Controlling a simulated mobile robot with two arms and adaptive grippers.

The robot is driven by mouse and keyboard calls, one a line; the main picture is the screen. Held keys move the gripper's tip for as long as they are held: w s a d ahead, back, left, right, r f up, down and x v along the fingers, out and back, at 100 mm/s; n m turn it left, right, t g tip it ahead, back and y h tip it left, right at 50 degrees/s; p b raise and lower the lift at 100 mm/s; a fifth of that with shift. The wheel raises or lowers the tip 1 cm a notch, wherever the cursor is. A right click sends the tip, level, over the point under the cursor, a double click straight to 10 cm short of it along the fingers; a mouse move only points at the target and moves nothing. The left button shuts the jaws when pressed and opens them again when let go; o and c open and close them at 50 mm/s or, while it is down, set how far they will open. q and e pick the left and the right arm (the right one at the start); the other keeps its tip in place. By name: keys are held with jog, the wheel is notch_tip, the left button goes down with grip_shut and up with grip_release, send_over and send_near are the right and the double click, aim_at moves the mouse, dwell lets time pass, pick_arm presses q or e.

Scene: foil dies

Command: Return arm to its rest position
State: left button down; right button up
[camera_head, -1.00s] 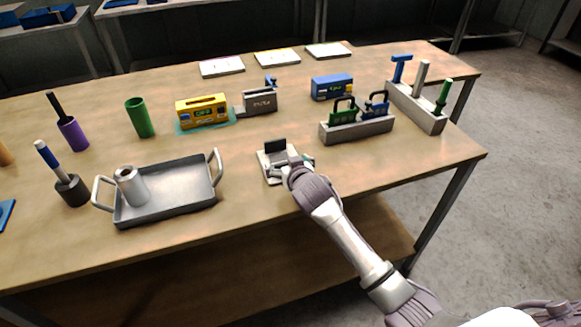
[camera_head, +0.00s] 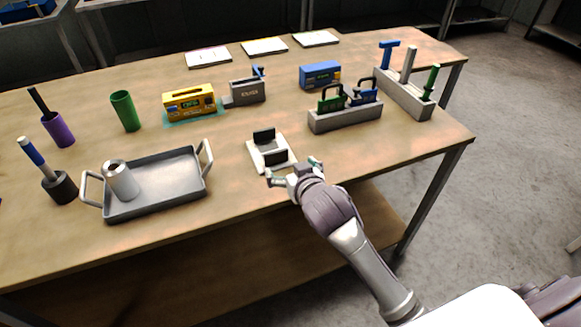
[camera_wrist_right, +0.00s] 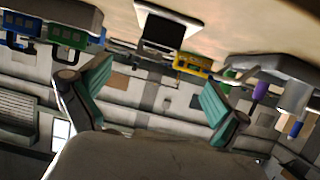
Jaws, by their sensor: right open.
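My right gripper (camera_head: 293,172) is at the front edge side of the table, just in front of a small white stand (camera_head: 256,157) with dark pads. Its two fingers are spread apart with nothing between them. In the right wrist view the gripper (camera_wrist_right: 155,97) shows two teal finger pads wide apart, and the white stand (camera_wrist_right: 150,50) with its dark pad appears beyond them at the top. My left gripper is not in view.
A grey tray (camera_head: 160,192) holding a metal cylinder (camera_head: 120,178) stands left of the gripper. A grey block holder (camera_head: 345,118) with green and blue padlock-like pieces stands to the right. A yellow device (camera_head: 190,101) sits farther back. Open floor (camera_head: 510,190) lies right of the table.

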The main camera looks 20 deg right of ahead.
jog(key=s+d+f+n+g, duration=0.1)
jog(key=s+f+g, duration=0.3)
jog(key=s, duration=0.6)
jog(key=s+f+g, duration=0.3)
jog(key=s+f, duration=0.2)
jog(key=s, duration=0.5)
jog(key=s+d+f+n+g, duration=0.1)
jog(key=s+f+g, duration=0.3)
jog(key=s, duration=0.6)
notch_tip(320, 180, down, 28)
jog(key=s, duration=0.2)
jog(key=s+d+f+g, duration=0.1)
jog(key=s+d+f, duration=0.1)
jog(key=s+f, duration=1.2)
jog(key=shift+s+d+g, duration=0.25)
jog(key=shift+s+g, duration=0.05)
jog(key=shift+s, duration=0.8)
